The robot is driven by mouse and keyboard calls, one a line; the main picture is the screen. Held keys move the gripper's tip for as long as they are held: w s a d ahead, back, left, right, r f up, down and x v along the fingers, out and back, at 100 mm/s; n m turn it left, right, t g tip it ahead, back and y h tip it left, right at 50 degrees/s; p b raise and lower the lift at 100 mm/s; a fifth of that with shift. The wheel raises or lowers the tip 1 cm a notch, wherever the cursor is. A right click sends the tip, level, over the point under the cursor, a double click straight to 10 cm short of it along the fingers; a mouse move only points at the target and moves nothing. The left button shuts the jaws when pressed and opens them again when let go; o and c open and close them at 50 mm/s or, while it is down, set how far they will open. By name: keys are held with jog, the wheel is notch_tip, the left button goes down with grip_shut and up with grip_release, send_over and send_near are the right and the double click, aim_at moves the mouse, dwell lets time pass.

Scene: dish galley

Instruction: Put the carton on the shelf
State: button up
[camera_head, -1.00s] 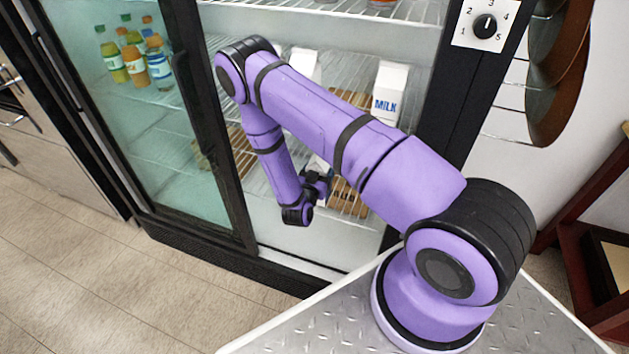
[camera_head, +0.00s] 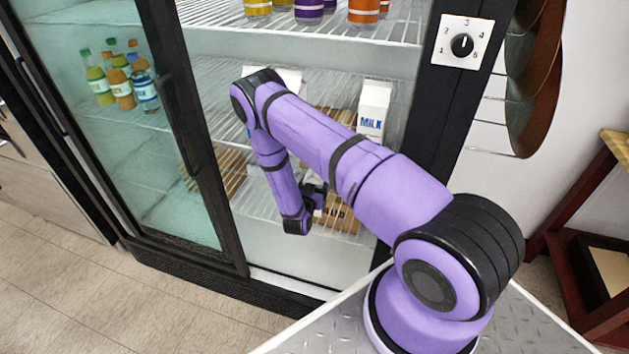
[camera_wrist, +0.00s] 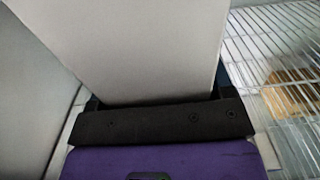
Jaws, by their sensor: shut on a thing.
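My gripper (camera_head: 314,197) reaches through the open part of the cooler front, by the lower shelf. In the wrist view my gripper (camera_wrist: 155,100) is shut on a pale, flat-sided carton (camera_wrist: 145,50), which fills the upper middle. In the head view the held carton is mostly hidden by my arm and gripper. A white carton marked MILK (camera_head: 374,108) stands upright on the middle wire shelf (camera_head: 337,92). Another white carton (camera_head: 289,80) stands left of it, partly behind my arm. I cannot tell from the frames which shelf the task means.
Brown packages (camera_head: 339,213) lie on the lower shelf. Colored jars (camera_head: 363,12) stand on the top shelf. Bottles (camera_head: 122,80) show behind the glass door (camera_head: 95,130), whose dark frame is left of my arm. A dial panel (camera_head: 462,42) is on the right post.

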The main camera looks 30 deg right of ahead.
jog(key=shift+f, duration=0.15)
jog(key=o, duration=1.8)
jog(key=v, duration=1.2)
